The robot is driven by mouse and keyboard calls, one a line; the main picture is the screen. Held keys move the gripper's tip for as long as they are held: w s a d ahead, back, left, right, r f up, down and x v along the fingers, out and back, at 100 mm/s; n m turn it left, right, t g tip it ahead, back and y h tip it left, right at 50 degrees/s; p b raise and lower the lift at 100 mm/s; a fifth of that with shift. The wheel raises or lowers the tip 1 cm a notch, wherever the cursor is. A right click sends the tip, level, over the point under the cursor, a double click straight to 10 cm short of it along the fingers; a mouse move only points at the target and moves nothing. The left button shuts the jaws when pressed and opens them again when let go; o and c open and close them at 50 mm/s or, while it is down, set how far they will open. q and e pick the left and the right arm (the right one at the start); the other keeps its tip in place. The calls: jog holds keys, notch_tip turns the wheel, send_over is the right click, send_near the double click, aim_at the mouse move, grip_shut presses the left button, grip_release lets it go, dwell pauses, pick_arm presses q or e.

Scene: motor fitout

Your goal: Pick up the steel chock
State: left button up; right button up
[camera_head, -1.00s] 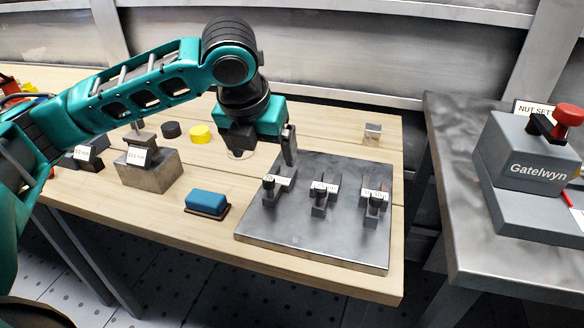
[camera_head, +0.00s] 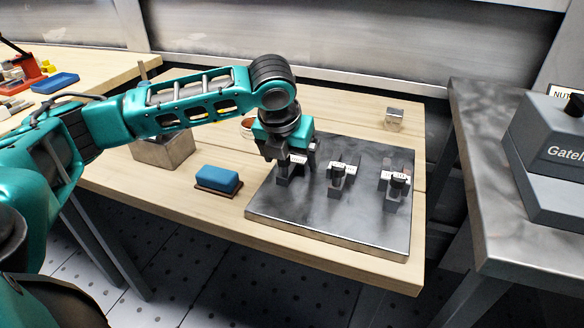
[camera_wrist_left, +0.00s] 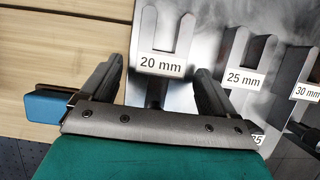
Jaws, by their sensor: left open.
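A small shiny steel block (camera_head: 394,118), which looks like the steel chock, sits on the wooden table behind the dark metal plate (camera_head: 330,225). It is not seen in the left wrist view. My left gripper (camera_head: 294,163) is open and points down over the plate's left part, well to the left of and in front of the block. In the left wrist view, my left gripper (camera_wrist_left: 155,68) has its fingers apart, and the forked "20 mm" piece (camera_wrist_left: 162,62) shows between them. I cannot tell if they touch. My right gripper is not in view.
The "25 mm" piece (camera_wrist_left: 243,70) and "30 mm" piece (camera_wrist_left: 303,90) stand on the plate. A blue block on a brown base (camera_head: 217,177) and a larger metal block (camera_head: 165,151) are left. The grey Gatelwyn machine (camera_head: 550,165) is on the right bench. Wood around the steel block is clear.

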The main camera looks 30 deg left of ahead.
pick_arm(q)
jog(key=shift+w+f, duration=0.1)
jog(key=shift+f, duration=0.1)
jog(key=shift+c, duration=0.3)
jog(key=shift+r, duration=0.1)
jog(key=c, duration=1.5)
jog(key=shift+o, duration=0.2)
jog(key=shift+r, duration=0.1)
